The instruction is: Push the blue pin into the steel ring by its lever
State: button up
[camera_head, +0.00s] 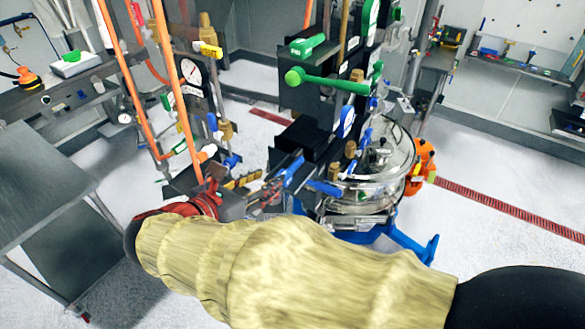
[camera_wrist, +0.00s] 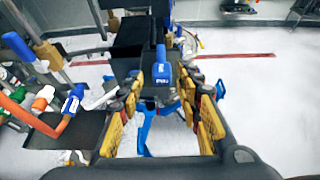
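My gripper (camera_wrist: 162,92) is open, its yellow-padded fingers spread left and right in the wrist view. A blue lever with white lettering (camera_wrist: 162,68) stands in the gap between the fingertips as seen there, with no clear contact. In the head view my gripper (camera_head: 268,187) is left of the steel sifter vessel (camera_head: 372,175), with blue parts (camera_head: 292,170) close to its fingers. I cannot tell the blue pin's shaft from the lever. The steel ring cannot be made out in either view.
Orange pipes (camera_head: 178,85) and a gauge (camera_head: 192,73) rise left of my gripper. A green handle (camera_head: 330,82) sticks out above. Blue legs (camera_head: 410,242) stand under the vessel. A grey table (camera_head: 40,165) is at the left. White floor lies open at the right.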

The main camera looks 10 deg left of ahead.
aim_at(284, 173)
jog(key=shift+f+p+x, duration=0.15)
jog(key=shift+p+x, duration=0.15)
jog(key=shift+x, duration=1.6)
jog(key=shift+f+p+x, duration=0.1)
jog(key=shift+p+x, duration=0.2)
jog(key=shift+x, duration=1.55)
jog(key=shift+s, duration=0.2)
jog(key=shift+c, duration=0.4)
jog(key=shift+c, duration=1.2)
grip_shut()
